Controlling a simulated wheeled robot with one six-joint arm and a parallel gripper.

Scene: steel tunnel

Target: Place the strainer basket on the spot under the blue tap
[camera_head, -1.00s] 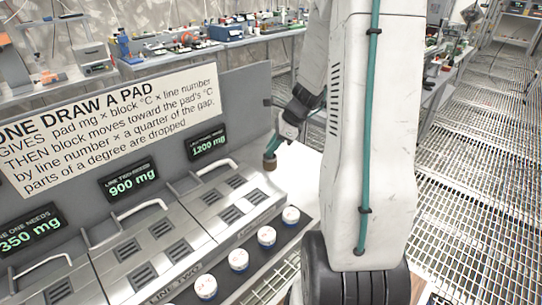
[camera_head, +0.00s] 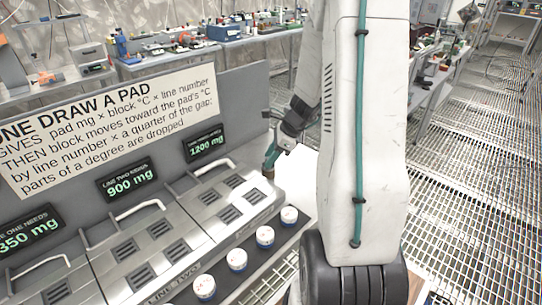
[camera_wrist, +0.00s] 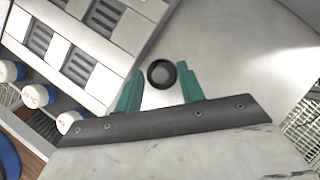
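My gripper (camera_head: 270,160) is at the far right end of the steel counter, low beside its edge. In the wrist view, its two teal fingers (camera_wrist: 161,88) stand either side of a small round dark piece (camera_wrist: 162,73) with a grey centre. In the head view this piece shows as a small brownish stub (camera_head: 268,173) at the fingertips. I cannot tell if it is the strainer basket. No blue tap and no spot under one can be made out in either view.
A steel counter (camera_head: 150,245) with handled, slotted lids and lit displays (camera_head: 127,183) stands at left, below a sign (camera_head: 110,120). Several white jars (camera_head: 237,259) line its front. Cluttered benches (camera_head: 250,40) stand behind. Open grating floor (camera_head: 470,180) lies to the right.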

